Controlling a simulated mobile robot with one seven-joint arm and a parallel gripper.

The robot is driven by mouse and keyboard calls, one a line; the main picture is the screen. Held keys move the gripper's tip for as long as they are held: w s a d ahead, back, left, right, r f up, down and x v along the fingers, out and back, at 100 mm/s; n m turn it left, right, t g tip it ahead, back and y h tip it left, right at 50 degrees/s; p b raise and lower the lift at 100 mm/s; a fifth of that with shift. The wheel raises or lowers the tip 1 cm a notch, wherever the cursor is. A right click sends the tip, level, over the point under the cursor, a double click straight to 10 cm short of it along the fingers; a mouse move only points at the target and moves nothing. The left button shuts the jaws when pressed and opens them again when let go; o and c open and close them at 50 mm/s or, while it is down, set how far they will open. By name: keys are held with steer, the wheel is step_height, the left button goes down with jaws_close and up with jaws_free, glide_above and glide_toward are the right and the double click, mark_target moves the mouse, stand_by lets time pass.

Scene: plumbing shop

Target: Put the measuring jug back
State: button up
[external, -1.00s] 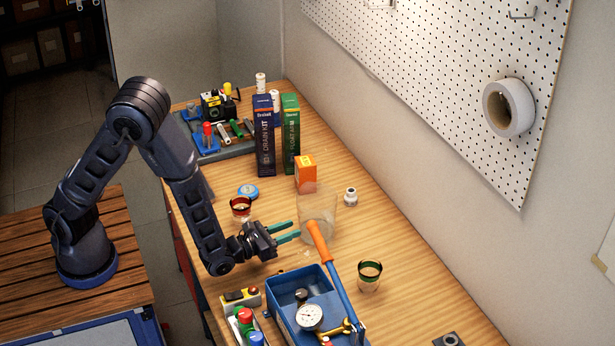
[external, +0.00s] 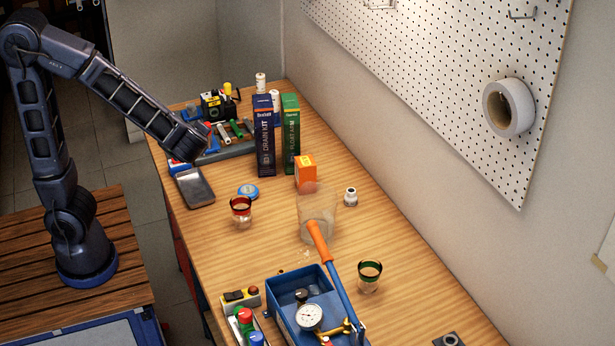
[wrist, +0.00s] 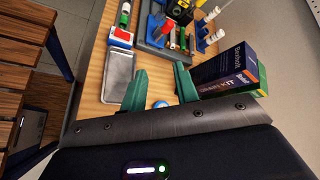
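The measuring jug appears to be the clear, see-through vessel (external: 316,208) standing upright on the workbench in the external view. It is behind the orange handle of a tool and in front of the orange box. Nothing holds it, and it does not show in the wrist view. My gripper (wrist: 160,72) is well to the left of it, over the bench's far left part. Its two teal fingers are apart with nothing between them. In the external view the fingers are hidden behind my wrist.
A metal tray (external: 194,187) lies at the bench's left edge. Red-rimmed (external: 241,212) and green-rimmed (external: 369,277) glasses flank the jug. A blue bin (external: 283,299) with a gauge is in front. Tall blue (external: 264,137) and green (external: 291,135) boxes stand behind. A pegboard (external: 440,70) hangs right.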

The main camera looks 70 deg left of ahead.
steer(key=s+d+r+n+h, duration=0.3)
steer(key=s+r+n+h, duration=0.1)
steer(key=s, duration=0.4)
steer(key=s+d+r+n+t+h, duration=0.1)
steer(key=s+d+r+n+h, duration=0.2)
steer(key=s+n+h, duration=0.4)
steer(key=shift+s+d+r+n, duration=0.2)
steer(key=shift+s+r+n, duration=0.3)
steer(key=shift+s, duration=0.35)
